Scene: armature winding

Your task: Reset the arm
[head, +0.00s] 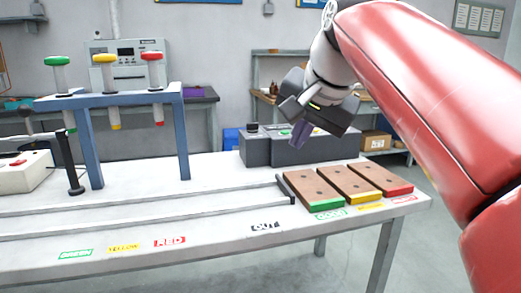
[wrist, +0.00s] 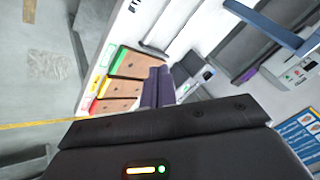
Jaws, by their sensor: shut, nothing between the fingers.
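My gripper (head: 297,138) hangs from my raised red arm at the right of the head view, above the table and in front of a dark grey box-like machine (head: 330,150). Its fingers are closed together and empty, pointing down and slightly left. In the wrist view the purple-grey fingers (wrist: 157,86) lie side by side with nothing between them. The three brown blocks with green (head: 313,190), yellow (head: 350,183) and red (head: 381,180) front edges stand below the gripper, clear of it.
A blue rack (head: 130,99) at the left holds green, yellow and red capped pieces. A white box (head: 22,172) stands at the far left. Two long rails (head: 150,208) cross the white table (head: 215,172). The table's front, with colour labels, is clear.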

